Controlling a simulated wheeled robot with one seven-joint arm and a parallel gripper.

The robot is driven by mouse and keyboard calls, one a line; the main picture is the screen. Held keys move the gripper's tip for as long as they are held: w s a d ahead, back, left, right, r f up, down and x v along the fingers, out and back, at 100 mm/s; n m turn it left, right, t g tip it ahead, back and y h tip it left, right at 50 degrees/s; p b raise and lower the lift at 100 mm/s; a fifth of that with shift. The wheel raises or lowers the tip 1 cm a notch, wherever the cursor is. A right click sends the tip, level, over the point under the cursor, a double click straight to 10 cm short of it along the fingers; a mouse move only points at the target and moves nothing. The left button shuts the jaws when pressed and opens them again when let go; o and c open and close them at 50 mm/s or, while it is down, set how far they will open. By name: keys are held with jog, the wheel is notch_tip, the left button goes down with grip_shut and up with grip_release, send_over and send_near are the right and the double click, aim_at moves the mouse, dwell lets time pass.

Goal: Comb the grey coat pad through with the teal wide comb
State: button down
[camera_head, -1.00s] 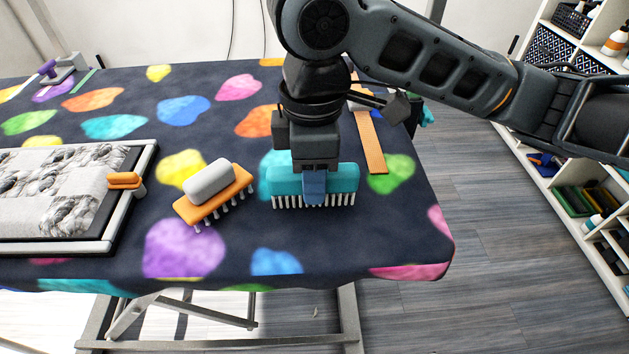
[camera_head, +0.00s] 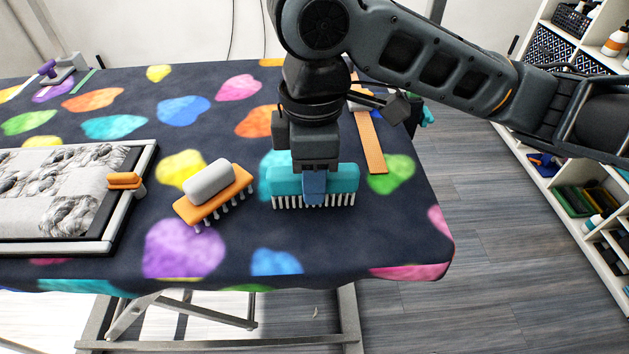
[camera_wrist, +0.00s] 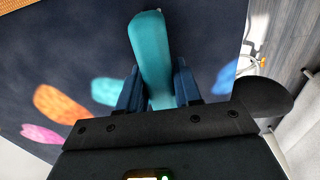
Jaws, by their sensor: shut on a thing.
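The teal wide comb (camera_head: 341,181) stands teeth down at the right part of the patterned table, its pale teeth at or just above the cloth. My gripper (camera_head: 314,188) comes from above and is shut on the comb. In the wrist view the teal comb (camera_wrist: 151,55) lies between the two blue fingers of my gripper (camera_wrist: 158,90). The grey coat pad (camera_head: 40,195) lies in a light frame at the left of the table, with grey, tangled-looking tufts on it. The pad's left part is out of view.
An orange brush with a grey handle (camera_head: 212,192) lies between pad and comb. An orange clip (camera_head: 125,181) sits on the pad frame's right side. An orange strip (camera_head: 370,140) lies behind my gripper. A purple-topped item (camera_head: 60,70) stands far left. Shelves (camera_head: 585,190) stand at right.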

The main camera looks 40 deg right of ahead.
jog(key=shift+r, duration=0.1)
dwell(0.3)
jog(key=shift+r+p, duration=2.35)
jog(key=shift+r, duration=0.05)
